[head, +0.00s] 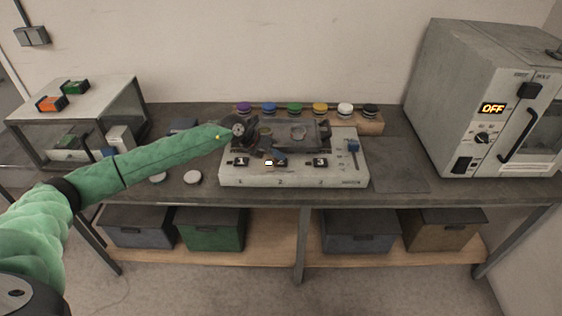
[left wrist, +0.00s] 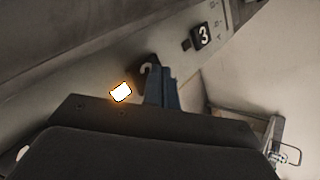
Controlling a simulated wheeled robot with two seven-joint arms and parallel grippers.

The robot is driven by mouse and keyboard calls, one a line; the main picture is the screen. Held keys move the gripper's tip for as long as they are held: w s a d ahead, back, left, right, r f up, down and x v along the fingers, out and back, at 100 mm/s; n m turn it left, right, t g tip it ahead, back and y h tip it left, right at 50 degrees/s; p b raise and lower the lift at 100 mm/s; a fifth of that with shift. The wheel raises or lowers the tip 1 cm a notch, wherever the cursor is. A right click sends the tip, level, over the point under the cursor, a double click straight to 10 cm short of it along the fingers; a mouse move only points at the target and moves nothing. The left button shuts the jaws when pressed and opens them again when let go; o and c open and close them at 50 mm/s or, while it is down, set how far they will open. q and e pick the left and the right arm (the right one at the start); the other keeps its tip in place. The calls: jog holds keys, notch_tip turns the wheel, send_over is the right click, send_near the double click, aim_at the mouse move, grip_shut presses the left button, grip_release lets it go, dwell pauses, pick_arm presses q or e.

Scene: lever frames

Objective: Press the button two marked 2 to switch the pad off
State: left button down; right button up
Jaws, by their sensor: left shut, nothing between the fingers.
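The pad is a pale box (head: 232,181) on the bench, with dark buttons along its front. Button two (left wrist: 147,70) is a dark block with a partly hidden 2, behind my fingers in the left wrist view. A lamp beside it glows white-orange, in the head view (head: 269,163) and the left wrist view (left wrist: 121,91). My left gripper (head: 281,160) is shut and empty, its blue fingertips (left wrist: 162,88) at button two. I cannot tell whether they touch it. Button three (head: 320,161) is to the right, also in the left wrist view (left wrist: 201,36). Button one (head: 240,161) is to the left.
A blue-handled lever (head: 352,146) stands at the pad's right. Several coloured knobs (head: 295,107) line a wooden strip behind. A grey oven (head: 451,92) reading OFF stands at right, a glass-fronted case (head: 75,115) at left. A dark mat (head: 400,178) lies clear beside the pad.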

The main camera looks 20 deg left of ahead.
aim_at(277, 162)
pick_arm(q)
jog(key=shift+f, duration=0.25)
dwell(0.5)
jog(key=shift+r, duration=0.7)
notch_tip(277, 162, up, 6)
jog(key=p, duration=0.2)
jog(key=shift+p, duration=0.35)
dwell(0.4)
